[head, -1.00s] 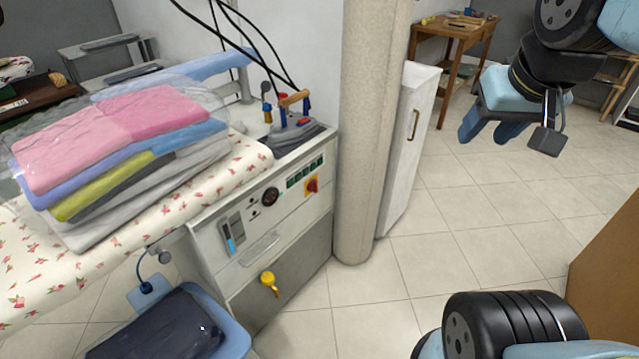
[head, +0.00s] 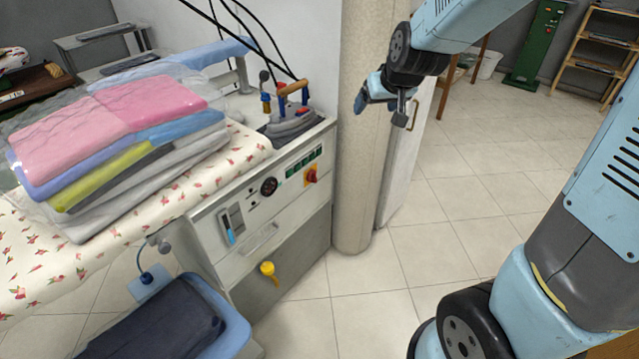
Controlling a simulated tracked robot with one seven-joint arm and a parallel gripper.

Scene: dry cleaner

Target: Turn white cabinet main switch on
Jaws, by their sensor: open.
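The white cabinet (head: 292,208) stands at the end of the ironing board, with a control panel on its front. The main switch (head: 311,176), a red knob on a yellow plate, is at the panel's right end. It is too small to tell which way the knob is turned. My gripper (head: 361,101) is open and empty, pointing left and down in front of the beige column. In the picture it is above and to the right of the switch, apart from it. Its fingers are seen nearly side-on.
An iron (head: 292,122) stands on the cabinet top, with cables hanging above. Folded clothes in plastic (head: 130,115) lie on the flowered board. A yellow handle (head: 268,270) sticks out from the cabinet's lower front. The round column (head: 355,200) stands right of the cabinet. Tiled floor ahead is clear.

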